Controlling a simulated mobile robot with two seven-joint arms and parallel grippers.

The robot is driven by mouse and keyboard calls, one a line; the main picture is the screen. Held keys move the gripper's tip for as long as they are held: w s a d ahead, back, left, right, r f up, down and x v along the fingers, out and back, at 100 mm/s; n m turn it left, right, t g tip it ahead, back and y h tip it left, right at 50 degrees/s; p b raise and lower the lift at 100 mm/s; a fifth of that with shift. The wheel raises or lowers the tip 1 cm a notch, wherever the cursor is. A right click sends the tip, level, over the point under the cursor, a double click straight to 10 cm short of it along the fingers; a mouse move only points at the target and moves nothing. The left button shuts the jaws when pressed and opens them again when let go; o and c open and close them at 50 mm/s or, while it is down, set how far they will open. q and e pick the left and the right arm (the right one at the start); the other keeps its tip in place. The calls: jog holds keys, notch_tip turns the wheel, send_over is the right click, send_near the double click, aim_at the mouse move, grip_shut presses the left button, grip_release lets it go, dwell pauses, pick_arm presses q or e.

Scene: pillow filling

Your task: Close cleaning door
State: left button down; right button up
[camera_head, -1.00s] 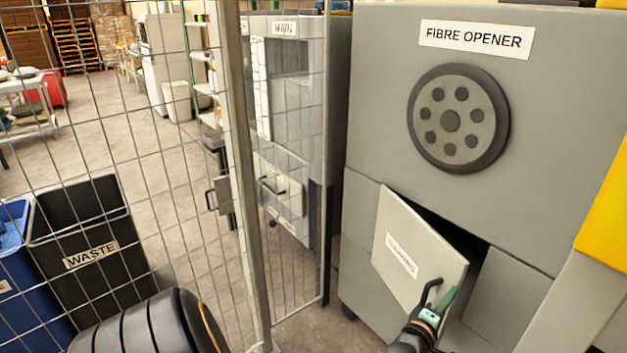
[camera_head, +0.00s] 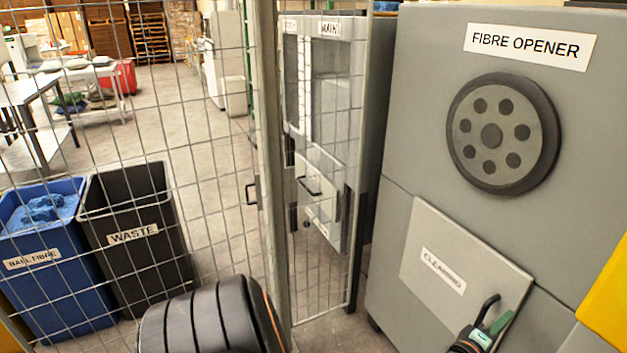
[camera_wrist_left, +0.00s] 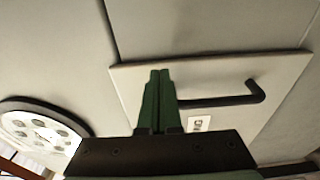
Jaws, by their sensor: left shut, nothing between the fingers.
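The cleaning door (camera_head: 455,262) is a light grey panel with a CLEANING label, low on the front of the grey fibre opener (camera_head: 430,120). It lies nearly flush with the machine front, and no dark gap shows along its edge in the head view. Its dark bar handle (camera_head: 488,308) is at the lower right. My left gripper (camera_head: 500,322) is at the handle, its green fingers together. In the left wrist view the shut fingers (camera_wrist_left: 158,98) lie over the door (camera_wrist_left: 280,72), beside the handle (camera_wrist_left: 225,101), with nothing between them. My right gripper is not in view.
A wire mesh fence (camera_head: 215,170) with a metal post stands left of the machine. Behind it are a blue bale fibre bin (camera_head: 50,295), a black waste bin (camera_head: 150,265) and a cabinet (camera_head: 335,120). A yellow part (camera_head: 607,295) is at the right edge.

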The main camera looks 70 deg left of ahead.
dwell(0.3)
pick_arm(q)
jog(key=p+v, duration=0.2)
jog(key=v, duration=1)
jog(key=shift+s, duration=0.25)
jog(key=shift+r, duration=0.1)
